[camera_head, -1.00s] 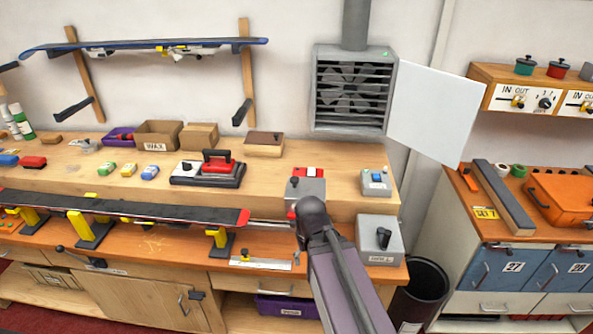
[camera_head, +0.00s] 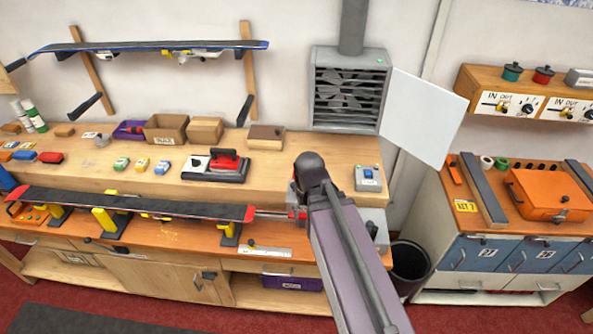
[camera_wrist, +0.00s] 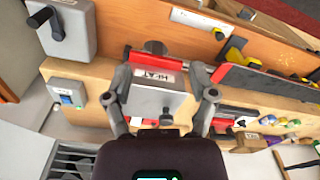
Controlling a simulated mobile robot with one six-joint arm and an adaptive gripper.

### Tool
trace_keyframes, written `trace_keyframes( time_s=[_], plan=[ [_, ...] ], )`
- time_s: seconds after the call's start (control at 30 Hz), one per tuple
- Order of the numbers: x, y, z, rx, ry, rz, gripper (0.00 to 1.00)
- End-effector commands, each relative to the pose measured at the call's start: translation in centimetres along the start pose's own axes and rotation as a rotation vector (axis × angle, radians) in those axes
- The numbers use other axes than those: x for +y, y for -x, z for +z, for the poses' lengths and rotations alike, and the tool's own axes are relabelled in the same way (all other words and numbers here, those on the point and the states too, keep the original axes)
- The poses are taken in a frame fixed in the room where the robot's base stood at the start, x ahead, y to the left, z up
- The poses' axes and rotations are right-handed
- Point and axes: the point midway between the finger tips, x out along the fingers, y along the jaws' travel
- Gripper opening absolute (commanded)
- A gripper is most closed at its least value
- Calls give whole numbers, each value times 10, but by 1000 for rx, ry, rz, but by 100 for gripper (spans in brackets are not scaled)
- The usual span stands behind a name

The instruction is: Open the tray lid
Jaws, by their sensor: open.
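A small wooden box with a brown lid and a dark knob (camera_head: 265,137) stands on the bench's back shelf, lid down. An orange case (camera_head: 552,194) with a dark handle at its front lies shut on the right cabinet. I cannot tell which of them is the tray. My gripper (camera_wrist: 163,106) is open in the wrist view, its fingers to either side of a grey box labelled HEAT (camera_wrist: 157,94). Nothing is seen gripped, and contact with the box cannot be told. In the head view my arm hides the gripper and most of the grey box.
A black and red iron (camera_head: 216,167) and a clamped ski (camera_head: 130,205) lie left of my arm. A small grey switch box (camera_head: 368,178) is close to its right. The white vent door (camera_head: 424,117) stands open. A black bin (camera_head: 409,262) is between bench and cabinet.

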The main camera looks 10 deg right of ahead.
Motion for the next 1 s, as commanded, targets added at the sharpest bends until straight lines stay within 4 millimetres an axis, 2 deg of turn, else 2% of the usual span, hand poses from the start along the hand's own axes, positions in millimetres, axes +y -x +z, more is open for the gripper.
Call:
trace_keyframes(
  time_s=[0.03,0.2,0.47,0.6,0.8,1.0],
  plan=[
    [0,21,-3,2,2,0,73],
    [-8,53,-11,6,12,0,73],
    [-7,91,-36,6,72,0,73],
    [-7,108,-65,-1,152,0,73],
    [-6,111,-106,-22,299,-4,73],
    [-5,109,-137,-38,418,-9,73]
  ],
)
